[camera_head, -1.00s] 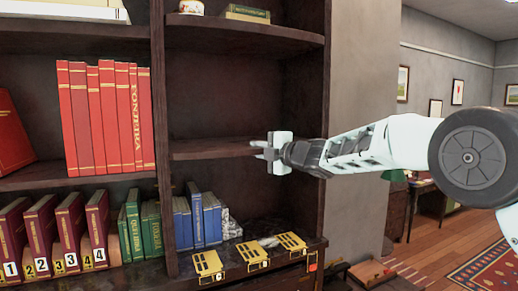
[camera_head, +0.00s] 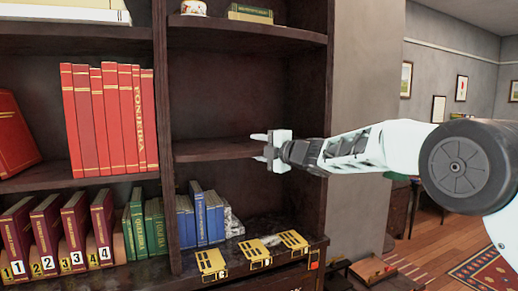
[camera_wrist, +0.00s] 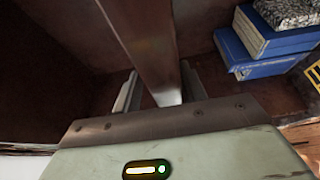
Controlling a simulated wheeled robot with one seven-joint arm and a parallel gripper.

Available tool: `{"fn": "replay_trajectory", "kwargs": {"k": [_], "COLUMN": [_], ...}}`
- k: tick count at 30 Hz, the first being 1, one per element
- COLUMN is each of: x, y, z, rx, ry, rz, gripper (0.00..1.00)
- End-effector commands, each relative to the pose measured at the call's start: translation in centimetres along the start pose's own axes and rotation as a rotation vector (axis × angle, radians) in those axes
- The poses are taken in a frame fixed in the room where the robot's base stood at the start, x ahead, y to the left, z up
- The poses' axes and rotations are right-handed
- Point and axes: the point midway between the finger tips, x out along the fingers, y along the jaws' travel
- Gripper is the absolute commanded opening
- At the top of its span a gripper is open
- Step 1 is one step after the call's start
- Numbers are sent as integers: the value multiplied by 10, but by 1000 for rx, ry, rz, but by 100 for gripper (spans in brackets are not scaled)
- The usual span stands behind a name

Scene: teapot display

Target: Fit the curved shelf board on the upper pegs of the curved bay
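The curved shelf board (camera_head: 215,149) is dark brown and lies about level in the middle of the curved bay, with its right end at my gripper. My gripper (camera_head: 262,147) is at the board's front edge, one finger above it and one below. In the wrist view the board (camera_wrist: 150,45) passes between the two fingers (camera_wrist: 160,90) of my gripper, with a visible gap on the left side. The gripper looks open around the board. The pegs are not visible, so I cannot tell how the board rests on them.
A fixed shelf (camera_head: 245,34) with a tin and books is above. Blue books (camera_head: 207,217) stand on the lower ledge, near yellow plates (camera_head: 251,252). A divider (camera_head: 161,120) bounds the bay at left, with red books (camera_head: 110,118) beyond.

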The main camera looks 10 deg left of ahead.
Motion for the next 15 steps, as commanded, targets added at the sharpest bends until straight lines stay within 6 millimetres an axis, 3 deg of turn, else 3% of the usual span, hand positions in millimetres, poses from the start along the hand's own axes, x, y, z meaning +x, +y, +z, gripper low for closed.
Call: {"fn": "replay_trajectory", "kwargs": {"k": [8,15], "x": [-2,-27], "y": [-8,-9], "z": [1,2], "rx": [3,1], "ry": [-3,-4], "rz": [-10,-6], "gripper": [42,42]}}
